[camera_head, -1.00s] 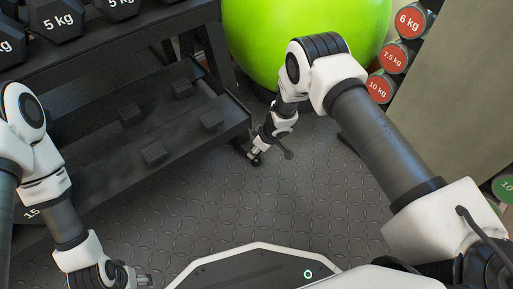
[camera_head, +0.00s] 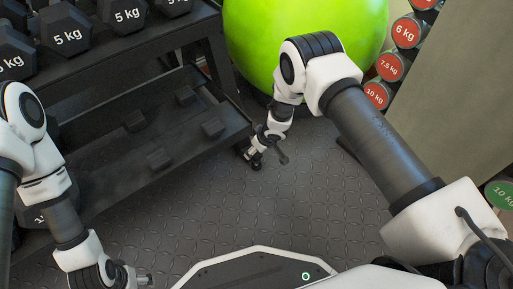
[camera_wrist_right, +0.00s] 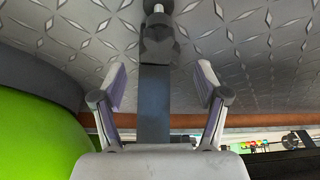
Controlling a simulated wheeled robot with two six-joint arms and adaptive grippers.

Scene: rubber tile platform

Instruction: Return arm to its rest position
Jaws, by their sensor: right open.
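My right arm (camera_head: 375,140) reaches forward and its hand hangs low over the floor, beside the front end of the rack. My right gripper (camera_head: 266,160) is open and empty; in the right wrist view its two fingers (camera_wrist_right: 160,78) stand apart, with a dark rack bar and its foot (camera_wrist_right: 157,45) visible beyond the gap. I cannot tell how near the bar is. My left arm (camera_head: 65,215) is bent down at the left edge. My left gripper (camera_head: 141,280) is low at the bottom, small and partly cut off, and its opening is unclear.
A black rack (camera_head: 110,195) with 5 kg dumbbells (camera_head: 67,38) stands at the left. A green ball (camera_head: 250,50) is behind my right arm. Red-ended dumbbells (camera_head: 392,67) and a grey panel (camera_head: 455,110) are at the right. The tiled floor (camera_head: 215,210) is clear in the middle.

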